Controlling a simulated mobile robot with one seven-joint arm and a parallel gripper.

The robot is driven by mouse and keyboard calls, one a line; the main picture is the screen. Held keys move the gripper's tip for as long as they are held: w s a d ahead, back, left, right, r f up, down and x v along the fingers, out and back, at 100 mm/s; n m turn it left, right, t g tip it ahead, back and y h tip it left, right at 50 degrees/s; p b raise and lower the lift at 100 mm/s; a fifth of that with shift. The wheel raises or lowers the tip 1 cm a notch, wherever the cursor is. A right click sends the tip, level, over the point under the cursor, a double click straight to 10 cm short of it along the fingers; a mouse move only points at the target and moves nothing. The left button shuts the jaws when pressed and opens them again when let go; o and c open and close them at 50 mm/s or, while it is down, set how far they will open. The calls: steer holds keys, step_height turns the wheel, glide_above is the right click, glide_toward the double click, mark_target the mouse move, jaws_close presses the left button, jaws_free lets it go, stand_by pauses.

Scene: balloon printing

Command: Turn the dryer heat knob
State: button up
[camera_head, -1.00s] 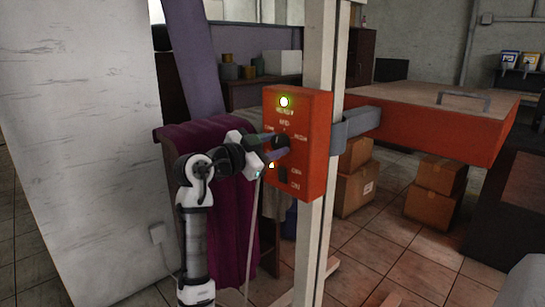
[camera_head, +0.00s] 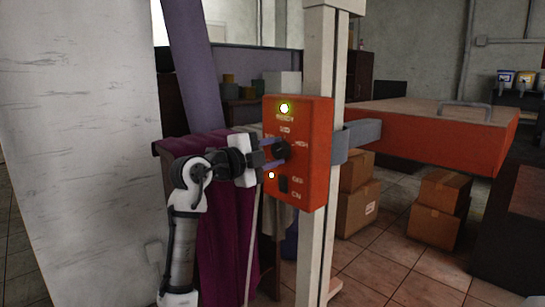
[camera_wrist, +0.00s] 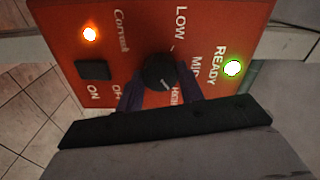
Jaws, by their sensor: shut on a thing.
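The dryer's red control box (camera_head: 315,150) is fixed to a pale upright post. Its black heat knob (camera_head: 281,150) sits mid-panel, and in the wrist view the knob (camera_wrist: 159,72) shows a pale pointer line near the word HIGH. Labels LOW, MID and HIGH surround it. My gripper (camera_head: 277,153) reaches the panel from the left, with its fingers on both sides of the knob.
A green READY light (camera_head: 284,108) glows above the knob. Below are a lit orange lamp (camera_head: 271,175) and a black ON/OFF switch (camera_head: 283,185). A purple cloth (camera_head: 228,215) hangs behind my arm. The red dryer head (camera_head: 430,135) extends right; cardboard boxes (camera_head: 437,207) stand below.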

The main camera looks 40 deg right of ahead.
steer(key=shift+m, duration=0.5)
steer(key=o, duration=1)
steer(key=s+a, duration=0.1)
steer(key=a, duration=1.2)
steer(key=shift+a, duration=0.4)
